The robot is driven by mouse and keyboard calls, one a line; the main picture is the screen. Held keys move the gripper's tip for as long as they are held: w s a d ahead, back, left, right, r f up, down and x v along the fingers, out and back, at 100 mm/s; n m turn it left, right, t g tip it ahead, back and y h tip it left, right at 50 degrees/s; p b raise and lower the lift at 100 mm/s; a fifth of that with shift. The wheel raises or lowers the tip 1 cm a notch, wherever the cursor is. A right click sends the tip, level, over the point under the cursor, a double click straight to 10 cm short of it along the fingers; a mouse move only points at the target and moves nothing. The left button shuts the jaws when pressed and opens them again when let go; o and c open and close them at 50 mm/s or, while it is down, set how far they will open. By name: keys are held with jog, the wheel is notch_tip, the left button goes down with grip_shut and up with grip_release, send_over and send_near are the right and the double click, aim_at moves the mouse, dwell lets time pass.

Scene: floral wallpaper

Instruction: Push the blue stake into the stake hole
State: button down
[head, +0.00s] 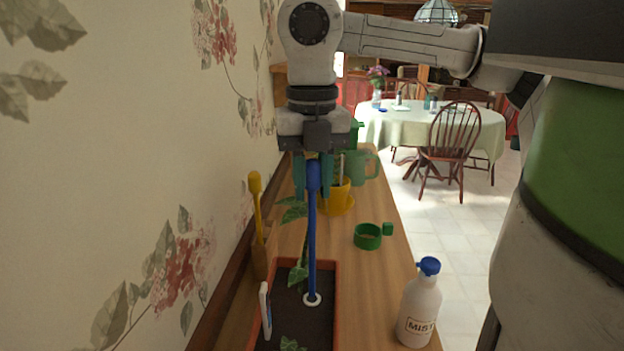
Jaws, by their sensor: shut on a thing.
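The blue stake (311,240) stands nearly upright under my gripper (313,178), which is shut on its thicker top. Its lower end meets a white ring (312,299) that marks the stake hole in the dark soil of the planter box (334,300). The tip seems to be inside the ring; how deep it reaches is hidden. The planter has an orange-brown rim and holds green leafy plants (299,262) beside the stake.
A yellow-handled tool (256,215) stands left by the wall. A yellow pot (337,197) and green watering can (359,168) stand behind the gripper. A green ring (368,237) and white mist bottle (420,305) are right on the wooden shelf (375,280).

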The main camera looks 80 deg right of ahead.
notch_tip(320, 180, down, 8)
jog(key=b, duration=0.7)
dwell(2.4)
jog(key=c, duration=0.8)
grip_release()
jog(key=shift+r, duration=0.1)
notch_tip(320, 180, up, 11)
jog(key=shift+f+p, duration=0.1)
jog(key=shift+p, duration=0.6)
